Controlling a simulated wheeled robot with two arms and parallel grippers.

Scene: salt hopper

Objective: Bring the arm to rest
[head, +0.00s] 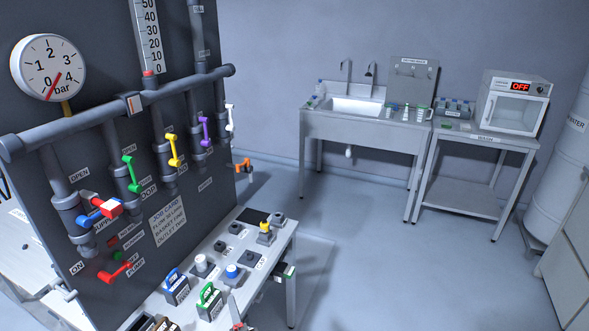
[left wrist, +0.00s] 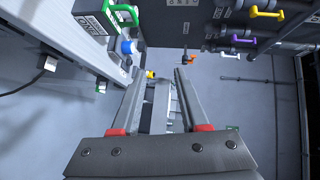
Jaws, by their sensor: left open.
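My left gripper (head: 237,312) only shows as a small grey and red part at the bottom edge of the head view, in front of the green-handled block (head: 209,301). In the left wrist view my left gripper (left wrist: 160,84) has its two grey fingers apart, with red parts at their bases. I see nothing held between the fingers. The grey bench (left wrist: 62,52) lies to the left of the fingers there, and the floor is beyond. Most of the left arm is out of the head view. My right gripper is in neither view.
A dark pipe panel (head: 155,180) with a gauge (head: 48,67) and coloured levers stands at left. The control bench (head: 285,238) carries buttons and several handled blocks. A sink (head: 360,106) and an oven (head: 515,101) stand at the back. Floor (head: 420,270) at right is clear.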

